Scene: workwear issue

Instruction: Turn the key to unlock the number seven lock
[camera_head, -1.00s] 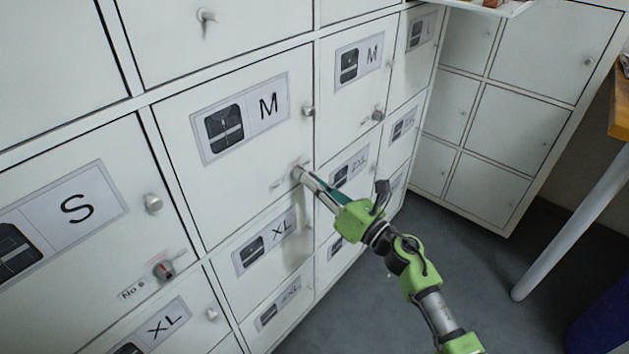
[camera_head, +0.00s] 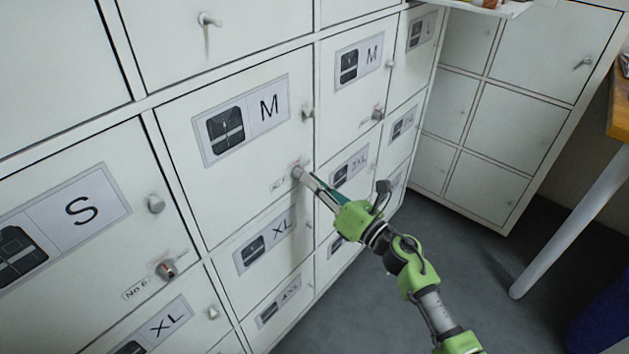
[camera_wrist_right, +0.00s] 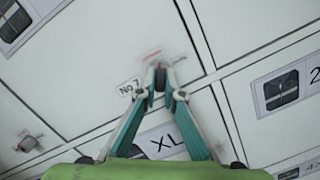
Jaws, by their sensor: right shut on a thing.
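The number seven lock sits low on the right side of the large M locker door (camera_head: 225,190). A small "No 7" label (camera_wrist_right: 130,87) is beside it in the right wrist view. My right gripper (camera_head: 299,173) is at this lock, and its fingertips (camera_wrist_right: 160,78) are shut on a small dark piece, the key (camera_wrist_right: 160,74). The fingers hide most of the lock and key, so I cannot tell how far the key is turned. My left gripper is in no view.
Another lock, with a "No 6" label (camera_head: 136,289), has a red-marked face (camera_head: 167,270) on the S door. Round door knobs, such as the S knob (camera_head: 156,204), stick out. A table with a white leg (camera_head: 570,220) stands at right. Grey floor (camera_head: 440,270) is open below.

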